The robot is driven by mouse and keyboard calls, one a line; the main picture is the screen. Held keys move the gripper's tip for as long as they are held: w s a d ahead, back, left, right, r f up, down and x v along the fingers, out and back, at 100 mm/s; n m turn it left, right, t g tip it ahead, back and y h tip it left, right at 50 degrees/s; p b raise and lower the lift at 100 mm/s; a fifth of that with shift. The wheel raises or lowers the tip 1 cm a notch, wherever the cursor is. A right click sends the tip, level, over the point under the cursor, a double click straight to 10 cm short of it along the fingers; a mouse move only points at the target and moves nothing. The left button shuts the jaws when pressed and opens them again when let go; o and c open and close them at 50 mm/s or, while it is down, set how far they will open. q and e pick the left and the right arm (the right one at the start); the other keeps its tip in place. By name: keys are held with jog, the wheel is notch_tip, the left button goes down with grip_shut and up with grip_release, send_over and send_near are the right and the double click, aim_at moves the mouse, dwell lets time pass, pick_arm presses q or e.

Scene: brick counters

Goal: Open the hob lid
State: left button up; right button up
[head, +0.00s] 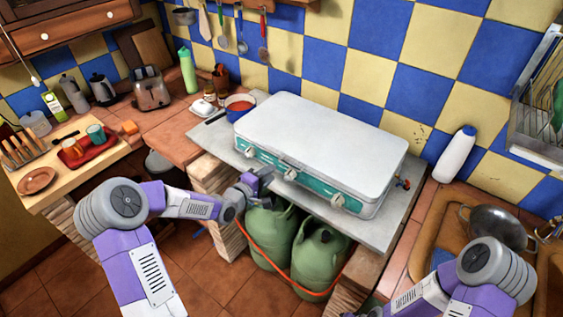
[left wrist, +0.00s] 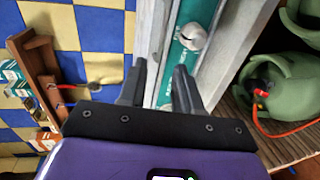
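The hob stands on a grey slab, with its white lid (head: 325,135) lying flat and shut over the top. Its teal front panel (head: 312,181) carries white knobs. In the left wrist view a knob (left wrist: 194,36) on the teal panel shows just beyond my fingers. My left gripper (head: 262,178) is in front of the hob's front edge, low near the left part of the panel. In the left wrist view its two fingers (left wrist: 158,85) are apart with nothing between them. My right arm comes in at the lower right; its gripper is out of frame.
Two green gas bottles (head: 320,255) with an orange hose stand under the slab. A red-blue pot (head: 240,106) stands close to the hob's left back corner. A white bottle (head: 455,154) and a sink with a pan (head: 497,228) are to the right. Utensils hang on the tiled wall behind.

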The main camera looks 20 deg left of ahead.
pick_arm(q)
jog(key=x, duration=0.7)
jog(key=shift+w+b, duration=0.25)
jog(key=shift+b, duration=0.05)
grip_shut()
dwell(1.1)
